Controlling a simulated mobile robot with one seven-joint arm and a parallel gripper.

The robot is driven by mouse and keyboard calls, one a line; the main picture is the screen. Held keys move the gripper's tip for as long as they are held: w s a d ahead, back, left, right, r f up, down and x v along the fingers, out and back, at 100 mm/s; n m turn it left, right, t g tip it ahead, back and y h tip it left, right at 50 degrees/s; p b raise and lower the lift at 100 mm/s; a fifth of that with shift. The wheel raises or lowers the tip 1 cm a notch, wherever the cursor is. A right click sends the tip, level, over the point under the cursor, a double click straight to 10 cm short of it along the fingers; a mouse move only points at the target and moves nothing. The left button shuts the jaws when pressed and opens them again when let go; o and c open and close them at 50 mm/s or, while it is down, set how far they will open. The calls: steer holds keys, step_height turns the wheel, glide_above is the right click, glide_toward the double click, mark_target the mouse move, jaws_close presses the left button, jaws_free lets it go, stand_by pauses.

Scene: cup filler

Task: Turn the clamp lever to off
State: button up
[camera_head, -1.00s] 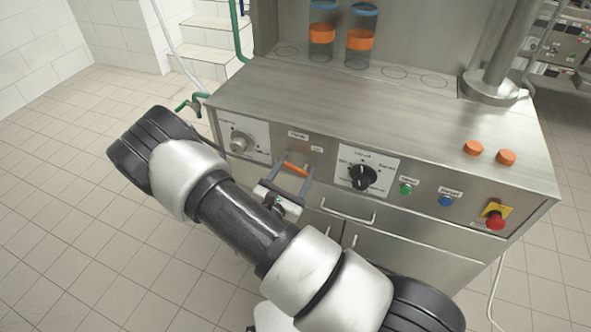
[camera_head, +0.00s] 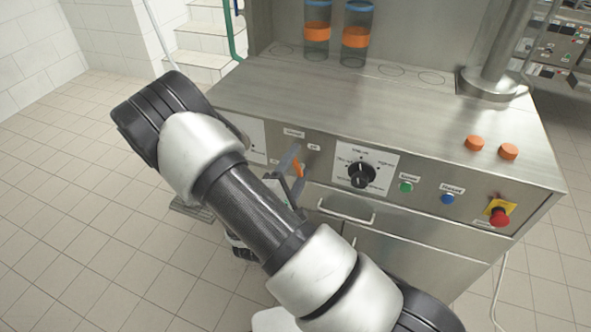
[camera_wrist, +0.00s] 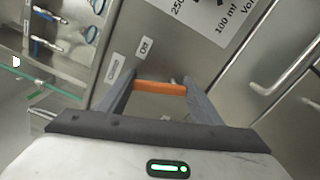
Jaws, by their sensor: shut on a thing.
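The orange clamp lever (camera_head: 298,168) is on the machine's front panel, between two small labels. My gripper (camera_head: 294,170) is at the panel, shut on the lever. In the wrist view the orange lever (camera_wrist: 160,87) spans between the two grey fingers of my gripper (camera_wrist: 160,90). The "Off" label (camera_wrist: 145,47) and the "Clamp" label (camera_wrist: 114,68) are on the panel just beyond the fingers. In the head view the lever stands tilted, its top leaning left. Its pivot is partly hidden by my fingers.
A black volume dial (camera_head: 361,174) is right of the lever, with a green button (camera_head: 405,187), a blue button (camera_head: 447,199) and a red emergency stop (camera_head: 499,217) farther right. A drawer handle (camera_head: 346,212) juts out below. Two orange-banded cylinders (camera_head: 317,35) stand on top.

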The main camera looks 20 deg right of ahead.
steer(key=shift+s+d+m+b, duration=0.1)
steer(key=shift+s+m+b, duration=0.05)
steer(key=shift+m+b, duration=0.65)
steer(key=shift+s+d+m+b, duration=0.1)
steer(key=shift+m+b, duration=0.45)
steer(key=shift+m, duration=0.45)
steer(key=o, duration=1.1)
steer(key=shift+c, duration=0.2)
steer(key=v, duration=1.7)
steer(key=shift+s, duration=0.2)
steer(key=shift+r, duration=0.15)
